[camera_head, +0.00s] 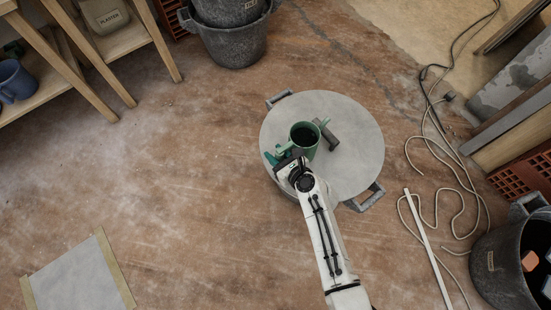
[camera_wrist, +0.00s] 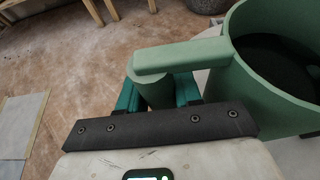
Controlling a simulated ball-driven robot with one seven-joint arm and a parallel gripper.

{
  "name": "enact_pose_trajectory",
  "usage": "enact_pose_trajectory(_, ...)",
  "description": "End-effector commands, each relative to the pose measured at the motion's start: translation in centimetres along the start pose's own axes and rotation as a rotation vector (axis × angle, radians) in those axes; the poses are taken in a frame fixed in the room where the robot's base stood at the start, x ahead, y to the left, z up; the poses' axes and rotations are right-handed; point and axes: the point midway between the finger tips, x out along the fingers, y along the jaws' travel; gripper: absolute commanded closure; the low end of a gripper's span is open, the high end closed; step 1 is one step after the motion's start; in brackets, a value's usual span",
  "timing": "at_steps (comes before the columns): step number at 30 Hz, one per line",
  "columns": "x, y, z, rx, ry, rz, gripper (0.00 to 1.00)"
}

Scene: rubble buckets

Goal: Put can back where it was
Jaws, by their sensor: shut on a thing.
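The can is a green, open-topped vessel (camera_head: 304,148) with a dark inside and a side handle. It is over the round grey lid (camera_head: 350,165); I cannot tell whether it touches it. My gripper (camera_head: 277,154) is at the can's left side, shut on its handle. In the wrist view the can (camera_wrist: 278,100) fills the right side, and its green handle (camera_wrist: 180,56) reaches left and down between the teal fingers of my gripper (camera_wrist: 160,93). The can looks roughly upright.
A dark grey bar-shaped piece (camera_head: 327,132) is on the lid just right of the can. Stacked dark buckets (camera_head: 235,45) stand at the top; another bucket (camera_head: 500,270) is at lower right. Loose cable (camera_head: 440,150) lies on the right. The floor at left is mostly clear.

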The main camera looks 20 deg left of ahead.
Motion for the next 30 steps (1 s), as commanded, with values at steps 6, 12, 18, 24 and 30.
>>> enact_pose_trajectory(6,1.7,-0.1,-2.3,-0.002,-0.002,-0.001,1.00)
enact_pose_trajectory(12,2.0,-0.1,-3.0,-0.003,-0.003,-0.001,1.00)
enact_pose_trajectory(18,1.9,-0.1,-3.0,-0.002,-0.003,-0.001,1.00)
enact_pose_trajectory(24,2.0,0.0,-3.4,0.000,0.000,0.000,0.58)
enact_pose_trajectory(30,2.0,0.0,-3.4,0.000,0.000,0.000,0.41)
